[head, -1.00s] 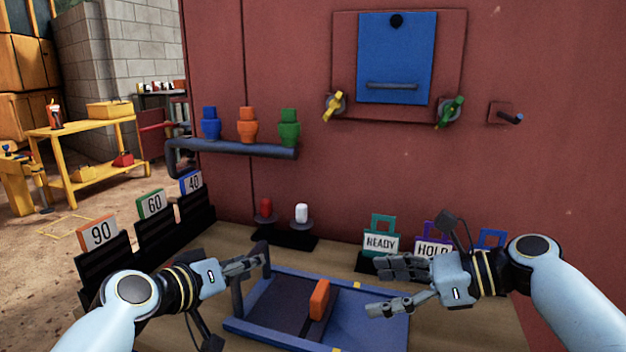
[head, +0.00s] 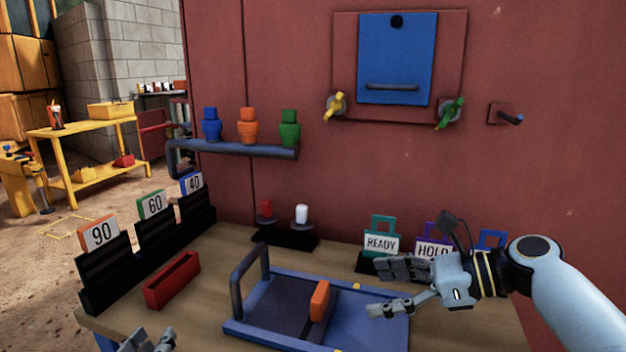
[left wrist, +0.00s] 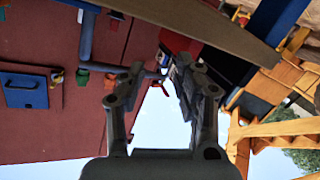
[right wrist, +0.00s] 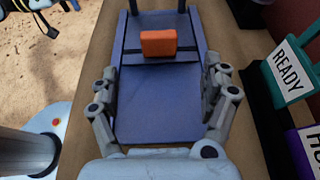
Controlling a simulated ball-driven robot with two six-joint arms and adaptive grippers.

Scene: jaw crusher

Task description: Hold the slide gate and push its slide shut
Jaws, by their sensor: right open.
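The slide gate (head: 372,332) is a blue frame on the table. A dark grey loop handle (head: 250,282) stands at its left end. Its slide carries an upright orange tab (head: 319,300), near the middle of the frame; the tab also shows in the right wrist view (right wrist: 158,43). My right gripper (head: 376,289) is open at the frame's right end. In the right wrist view its fingers (right wrist: 163,78) lie on either side of the blue frame; contact is unclear. My left gripper (head: 148,340) is low at the left, apart from the gate. Its fingers (left wrist: 158,72) are open and empty.
A red open box (head: 172,281) lies left of the gate. Black racks with number cards (head: 103,235) line the left edge. READY (head: 381,243) and HOLD (head: 432,249) tags and a stand with red and white pieces (head: 285,238) are behind. The red machine wall closes the back.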

